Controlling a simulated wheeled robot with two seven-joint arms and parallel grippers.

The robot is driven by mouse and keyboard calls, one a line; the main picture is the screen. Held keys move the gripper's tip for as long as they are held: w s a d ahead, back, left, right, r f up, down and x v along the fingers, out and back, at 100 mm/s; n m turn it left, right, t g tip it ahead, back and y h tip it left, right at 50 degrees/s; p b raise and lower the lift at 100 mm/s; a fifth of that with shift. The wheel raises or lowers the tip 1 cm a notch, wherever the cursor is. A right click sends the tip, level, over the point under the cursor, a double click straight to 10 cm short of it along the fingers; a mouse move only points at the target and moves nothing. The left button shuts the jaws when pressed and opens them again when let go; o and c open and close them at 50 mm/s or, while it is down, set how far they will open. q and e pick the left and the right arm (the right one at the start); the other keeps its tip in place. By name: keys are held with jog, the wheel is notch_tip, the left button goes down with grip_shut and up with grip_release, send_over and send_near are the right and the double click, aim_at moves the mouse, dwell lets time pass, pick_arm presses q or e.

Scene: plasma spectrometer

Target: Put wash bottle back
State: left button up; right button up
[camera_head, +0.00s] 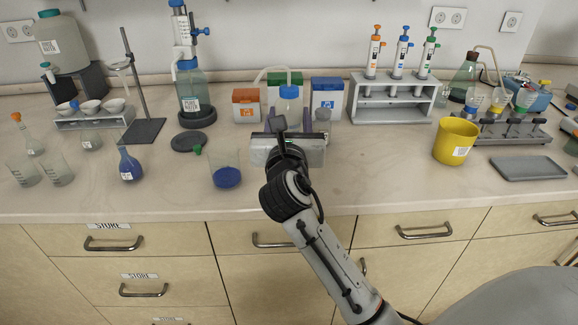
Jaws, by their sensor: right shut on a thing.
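The wash bottle (289,105), translucent white with a blue cap and a bent spout to the left, stands out just beyond my right gripper in the head view. My right gripper (289,133) is shut on the wash bottle, over the back half of the counter. The hand hides the bottle's lower part, so I cannot tell whether its base touches the counter. My left gripper is not in view.
Orange (246,106), green (284,79) and blue (326,97) boxes stand close behind and beside the bottle. A beaker of blue liquid (226,172) is front left. A pipette rack (392,101) and a yellow cup (455,141) stand right. The counter between the hand and the cup is clear.

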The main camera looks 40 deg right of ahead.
notch_tip(320, 180, down, 8)
jog(key=shift+f+b, duration=0.15)
jog(key=shift+b, duration=0.9)
jog(key=o, duration=0.3)
jog(key=shift+f, duration=0.15)
jog(key=o, duration=0.4)
jog(key=v, duration=0.7)
jog(key=shift+s+a+r, duration=0.2)
jog(key=shift+s, duration=0.05)
